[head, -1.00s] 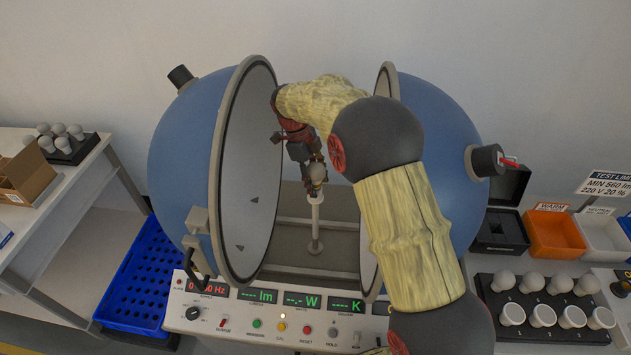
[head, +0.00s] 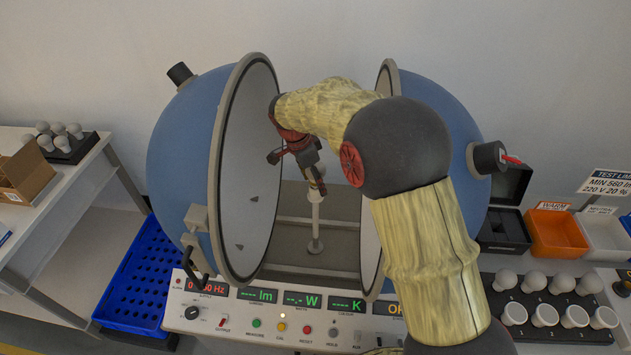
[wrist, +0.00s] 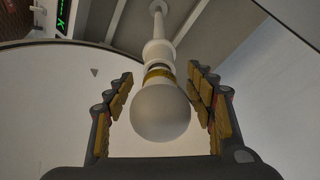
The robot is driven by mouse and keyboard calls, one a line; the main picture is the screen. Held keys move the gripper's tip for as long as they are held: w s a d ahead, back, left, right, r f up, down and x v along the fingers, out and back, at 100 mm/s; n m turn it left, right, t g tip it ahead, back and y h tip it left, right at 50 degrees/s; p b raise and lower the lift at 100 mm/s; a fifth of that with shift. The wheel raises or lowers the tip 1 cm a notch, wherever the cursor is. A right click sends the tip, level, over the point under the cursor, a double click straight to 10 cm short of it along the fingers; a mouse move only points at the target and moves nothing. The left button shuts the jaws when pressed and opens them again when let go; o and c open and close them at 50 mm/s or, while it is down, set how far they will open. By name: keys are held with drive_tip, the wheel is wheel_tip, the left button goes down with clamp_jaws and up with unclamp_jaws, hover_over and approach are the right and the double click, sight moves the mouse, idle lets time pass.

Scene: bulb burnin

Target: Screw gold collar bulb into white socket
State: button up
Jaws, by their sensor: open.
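The gold collar bulb (wrist: 161,108) has a round white globe and a gold band, and shows large in the wrist view. It is in line with the top of the white socket (wrist: 157,50) on its post. A thin dark ring shows between band and socket; I cannot tell how far the bulb is seated. My gripper (wrist: 161,76) is open, its fingers on either side of the bulb with visible gaps. In the head view my gripper (head: 317,178) is at the top of the white post (head: 316,222), and hides most of the bulb.
The blue sphere halves (head: 185,150) stand open around the post, with little side room for my arm. A control panel (head: 270,318) lies in front. At right are a bulb tray (head: 550,296) and an orange bin (head: 556,236); at left, a blue crate (head: 150,275).

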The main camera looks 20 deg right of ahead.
drive_tip(key=n+t, duration=0.1)
drive_tip(key=n, duration=0.3)
drive_tip(key=shift+y, duration=0.3)
drive_tip(key=n, duration=0.3)
drive_tip(key=shift+r+t+p, duration=0.1)
drive_tip(key=shift+t+p, duration=0.3)
drive_tip(key=n+p, duration=0.1)
drive_tip(key=n, duration=0.1)
drive_tip(key=n+y+p, duration=0.1)
drive_tip(key=n, duration=0.2)
drive_tip(key=shift+y, duration=0.3)
drive_tip(key=shift+n+t+p, duration=0.4)
drive_tip(key=shift+n+p, duration=0.2)
drive_tip(key=shift+n, duration=0.3)
drive_tip(key=shift+c, duration=0.3)
drive_tip(key=c, duration=1)
drive_tip(key=shift+c, duration=0.2)
